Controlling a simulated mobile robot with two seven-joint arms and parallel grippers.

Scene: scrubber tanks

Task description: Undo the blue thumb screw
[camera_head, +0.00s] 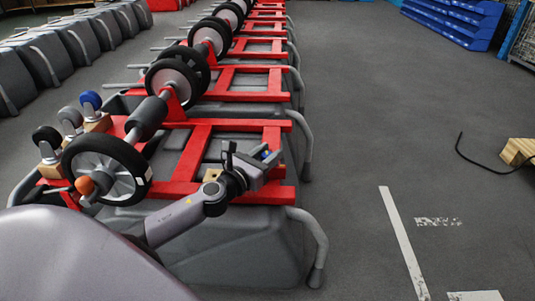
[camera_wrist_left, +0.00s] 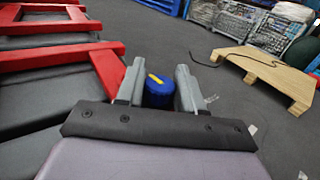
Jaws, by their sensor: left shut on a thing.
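My left gripper (camera_head: 268,157) is over the right part of the nearest tank's red frame (camera_head: 285,166). In the left wrist view its two grey fingers (camera_wrist_left: 159,88) are shut on the blue thumb screw (camera_wrist_left: 159,94), a round blue cap with a yellow mark on top. In the head view only a small bit of blue shows between the fingers. The screw's lower end is hidden, so I cannot tell whether it is still in a thread. My right gripper is not in view.
The nearest grey tank (camera_head: 232,243) carries wheels (camera_head: 105,170) and an orange knob (camera_head: 85,185) at its left. More tanks with red frames run back in a row. Grey floor lies open to the right, with a wooden pallet (camera_wrist_left: 270,72) and a blue rack (camera_head: 455,20) beyond.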

